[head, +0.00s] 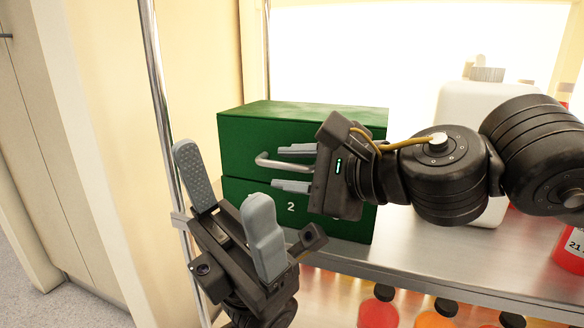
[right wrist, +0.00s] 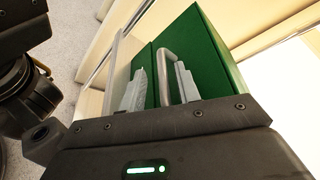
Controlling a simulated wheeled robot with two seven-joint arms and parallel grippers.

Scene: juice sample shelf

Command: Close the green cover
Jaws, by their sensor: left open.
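The green box (head: 240,135) stands on the metal shelf, its upper part above a lower part marked "2". A grey metal handle (head: 280,165) sticks out from the upper green front; it also shows in the right wrist view (right wrist: 165,75). My right gripper (head: 275,167) is open, with one finger on each side of the handle. In the right wrist view, the right finger is close to the handle; whether it touches is unclear. My right gripper hides part of the green front. My left gripper (head: 222,180) is open and empty, in front of the box's lower left.
A shiny upright post (head: 158,90) stands left of the box. A white container (head: 470,110) stands behind my right arm. A red bottle (head: 570,255) is at the far right. Several capped bottles (head: 378,312) are on the level below the metal shelf (head: 440,255).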

